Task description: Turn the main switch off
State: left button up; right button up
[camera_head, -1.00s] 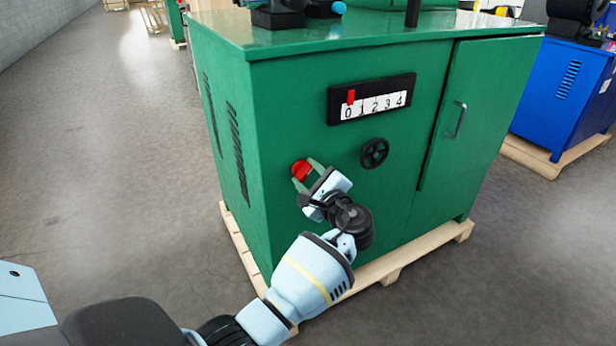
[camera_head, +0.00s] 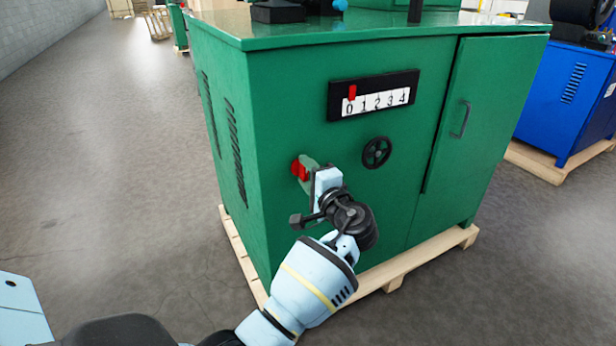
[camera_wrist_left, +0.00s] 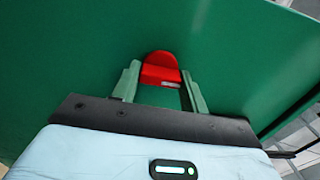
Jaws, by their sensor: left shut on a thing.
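The red main switch (camera_head: 300,169) is on the front of the green cabinet (camera_head: 290,110), low on the left side. My left gripper (camera_head: 304,172) is at the switch, with its fingers shut on the red knob. In the left wrist view the red knob (camera_wrist_left: 160,70) sits between the two green fingertips of the left gripper (camera_wrist_left: 161,80). Part of the switch is hidden by the gripper in the head view. My right gripper is in neither view.
A black handwheel (camera_head: 376,152) is right of the switch. Above it is a scale numbered 0 to 4 (camera_head: 374,96) with a red pointer at 0. The cabinet stands on a wooden pallet (camera_head: 390,275). A blue machine (camera_head: 565,100) stands at the right; the floor at left is clear.

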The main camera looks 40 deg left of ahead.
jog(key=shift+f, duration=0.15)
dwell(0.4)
pick_arm(q)
jog(key=o, duration=0.8)
jog(key=shift+o, duration=0.9)
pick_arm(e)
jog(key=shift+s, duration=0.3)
pick_arm(q)
jog(key=shift+d, duration=0.1)
jog(key=v, duration=0.7)
jog(key=shift+s+d+p, duration=0.15)
jog(key=shift+d+p, duration=0.15)
jog(key=shift+p, duration=0.1)
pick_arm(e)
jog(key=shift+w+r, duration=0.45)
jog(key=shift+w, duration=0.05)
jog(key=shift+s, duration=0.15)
